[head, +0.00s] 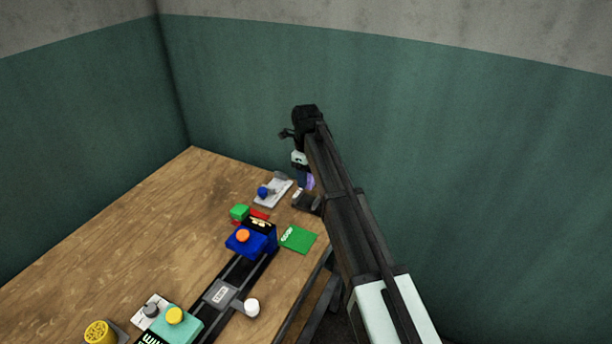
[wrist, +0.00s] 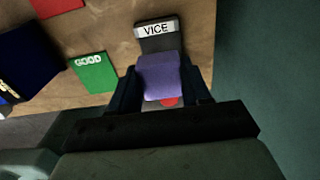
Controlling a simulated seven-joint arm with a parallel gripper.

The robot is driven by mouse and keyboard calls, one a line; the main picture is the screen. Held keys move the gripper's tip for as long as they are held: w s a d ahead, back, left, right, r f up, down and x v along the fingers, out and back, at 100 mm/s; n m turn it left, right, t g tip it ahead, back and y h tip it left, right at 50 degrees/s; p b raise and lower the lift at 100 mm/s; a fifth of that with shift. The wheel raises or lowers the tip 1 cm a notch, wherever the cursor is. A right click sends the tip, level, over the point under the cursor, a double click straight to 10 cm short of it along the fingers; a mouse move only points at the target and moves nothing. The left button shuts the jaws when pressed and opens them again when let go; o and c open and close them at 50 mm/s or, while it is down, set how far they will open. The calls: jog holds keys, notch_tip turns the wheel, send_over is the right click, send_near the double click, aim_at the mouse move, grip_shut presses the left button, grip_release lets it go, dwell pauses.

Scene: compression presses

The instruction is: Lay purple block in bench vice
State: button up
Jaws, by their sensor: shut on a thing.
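The purple block (wrist: 160,75) is between the two dark fingers of my gripper (wrist: 161,86), which is shut on it. In the wrist view the block overlaps the near part of the bench vice (wrist: 157,29), a dark piece with a white "VICE" label. The vice's jaws are largely hidden, and I cannot tell whether the block touches them. In the head view a bit of the purple block (head: 310,181) shows beside my arm, just above the dark vice (head: 304,201) at the table's right edge.
A green "GOOD" pad (head: 298,239) lies left of the vice in the wrist view. A blue press (head: 252,239), a green block (head: 239,212) on a red pad and a grey plate with a blue knob (head: 272,192) stand nearby. The wall (head: 440,150) is close behind.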

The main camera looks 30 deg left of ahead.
jog(key=shift+f, duration=0.15)
send_over(306, 201)
jog(key=shift+f, duration=2.8)
jog(key=shift+f, duration=0.75)
jog(key=o, duration=1.2)
jog(key=shift+c, duration=0.2)
jog(key=shift+r, duration=0.15)
